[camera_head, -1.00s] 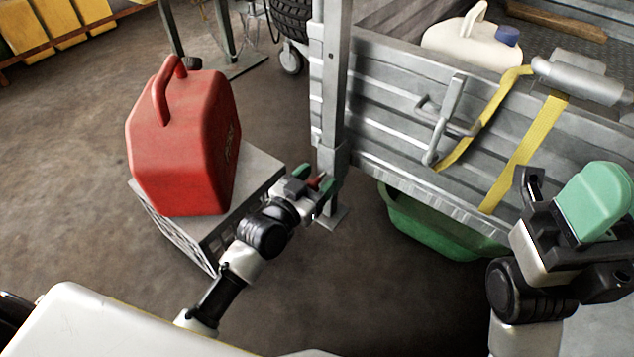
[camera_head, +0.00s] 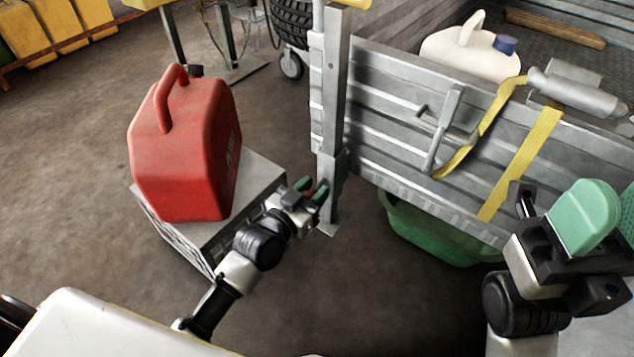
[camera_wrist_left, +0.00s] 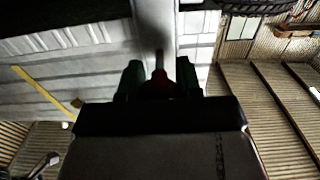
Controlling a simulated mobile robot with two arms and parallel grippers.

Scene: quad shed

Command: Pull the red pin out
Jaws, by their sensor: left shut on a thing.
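The red pin (camera_wrist_left: 160,84) sits between the two green fingertips of my left gripper in the left wrist view. Only its red end and a thin grey shank pointing at the post (camera_head: 334,130) show; how deep it sits cannot be told. In the head view my left gripper (camera_head: 312,190) is shut on the pin at the lower part of the metal post, with a little red showing. My right gripper (camera_head: 608,222) is raised at the right edge, empty, its green fingertips apart and partly cut off by the frame.
A red jerrycan (camera_head: 185,150) stands on a grey crate (camera_head: 262,172) left of my left arm. The metal trailer wall (camera_head: 390,110) with a latch handle and yellow strap (camera_head: 520,165) lies right of the post. A green tub (camera_head: 425,228) is beneath it. A white can (camera_head: 470,45) is inside the trailer.

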